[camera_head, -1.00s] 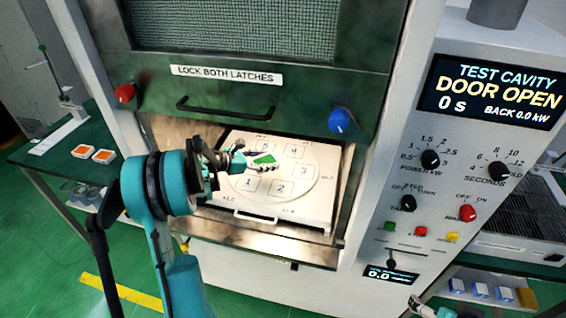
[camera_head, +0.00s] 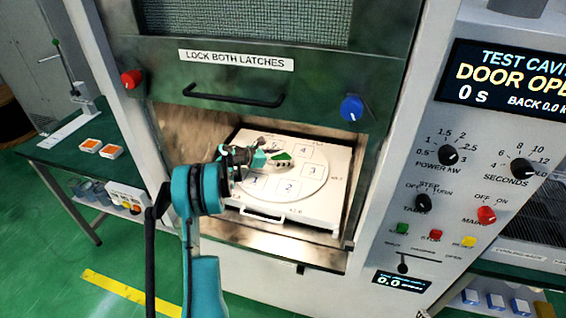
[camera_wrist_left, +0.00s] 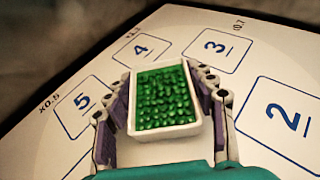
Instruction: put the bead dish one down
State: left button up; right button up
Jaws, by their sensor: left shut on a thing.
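The bead dish (camera_wrist_left: 164,98), a small white dish full of green beads, is between the fingers of my left gripper (camera_wrist_left: 165,115). In the head view the dish (camera_head: 283,157) shows as a green patch just beyond my left gripper (camera_head: 262,160). The gripper is shut on the dish, inside the open cavity over the middle of the white turntable plate (camera_head: 310,190). The plate has numbered squares; 2, 3, 4 and 5 show around the dish in the wrist view. I cannot tell whether the dish touches the plate. My right gripper is not in view.
The raised cavity door (camera_head: 290,95) with its black handle (camera_head: 235,98) is above my arm. The cavity's side walls are close on both sides. A control panel (camera_head: 450,190) stands at right. A side table (camera_head: 75,150) with two orange-topped dishes is at left.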

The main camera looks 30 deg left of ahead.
pick_arm(q)
jog(key=shift+f, duration=0.6)
jog(key=shift+f, duration=0.1)
jog(key=o, duration=1.3)
